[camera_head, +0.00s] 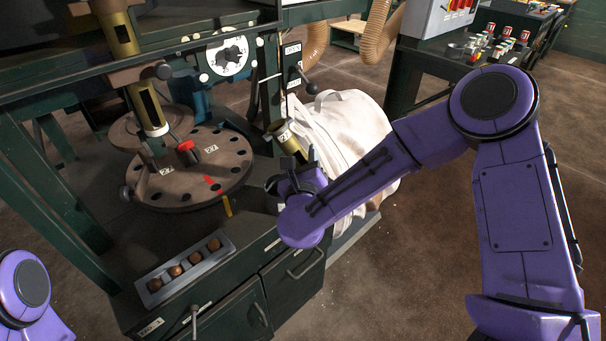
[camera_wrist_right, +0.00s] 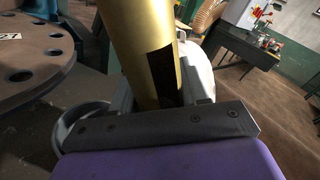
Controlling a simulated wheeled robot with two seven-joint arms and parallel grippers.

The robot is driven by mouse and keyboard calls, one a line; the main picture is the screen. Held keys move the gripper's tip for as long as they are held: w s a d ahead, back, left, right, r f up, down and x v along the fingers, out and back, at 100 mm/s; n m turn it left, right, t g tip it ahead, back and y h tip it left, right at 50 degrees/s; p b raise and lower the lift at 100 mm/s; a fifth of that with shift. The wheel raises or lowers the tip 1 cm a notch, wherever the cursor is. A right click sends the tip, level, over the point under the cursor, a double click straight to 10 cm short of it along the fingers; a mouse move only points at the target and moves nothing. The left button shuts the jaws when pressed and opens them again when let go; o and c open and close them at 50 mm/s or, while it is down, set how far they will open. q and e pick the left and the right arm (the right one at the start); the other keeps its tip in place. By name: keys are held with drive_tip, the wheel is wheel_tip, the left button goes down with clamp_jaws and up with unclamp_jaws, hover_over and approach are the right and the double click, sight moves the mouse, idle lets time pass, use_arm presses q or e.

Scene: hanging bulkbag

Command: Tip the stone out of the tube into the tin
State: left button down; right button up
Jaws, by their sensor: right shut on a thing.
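My right gripper (camera_head: 292,168) is shut on a brass-coloured tube (camera_head: 284,136) beside the right edge of the machine's round plate. The tube leans, with its upper end towards the upper left in the head view. In the right wrist view the tube (camera_wrist_right: 138,40) rises between the fingers and shows a dark rectangular window in its side. No stone can be made out in the tube. I cannot pick out the tin with certainty. My left gripper is out of view.
A brown round plate (camera_head: 228,163) with dark holes carries a red-topped part. A grey tray (camera_head: 212,264) holding several brown balls lies on the cabinet's front. A white bulk bag (camera_head: 345,122) is behind my right arm. Another table (camera_head: 425,55) stands at the back right.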

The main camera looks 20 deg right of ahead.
drive_tip(key=shift+s+d+r+p, duration=0.15)
drive_tip(key=shift+s+r+p, duration=0.05)
drive_tip(key=shift+r+p, duration=0.15)
drive_tip(key=shift+s+d+n+p, duration=0.1)
drive_tip(key=shift+d+n+p, duration=0.1)
drive_tip(key=shift+n+p, duration=0.15)
drive_tip(key=s+d+f+n+p, duration=0.2)
drive_tip(key=d+f+n+p, duration=0.25)
drive_tip(key=n, duration=0.55)
drive_tip(key=shift+w+a+r+n+p, duration=0.1)
drive_tip(key=shift+a+r+n+p, duration=0.05)
drive_tip(key=shift+r+n+p, duration=0.9)
drive_tip(key=shift+w+a+r+n+p, duration=0.15)
drive_tip(key=shift+r+n+p, duration=0.65)
drive_tip(key=shift+n, duration=0.45)
drive_tip(key=shift+s+a+r+n+p, duration=0.1)
drive_tip(key=shift+a+r+n+p, duration=0.05)
drive_tip(key=shift+r+n+p, duration=0.8)
drive_tip(key=shift+r+n, duration=0.1)
drive_tip(key=shift+n, duration=0.2)
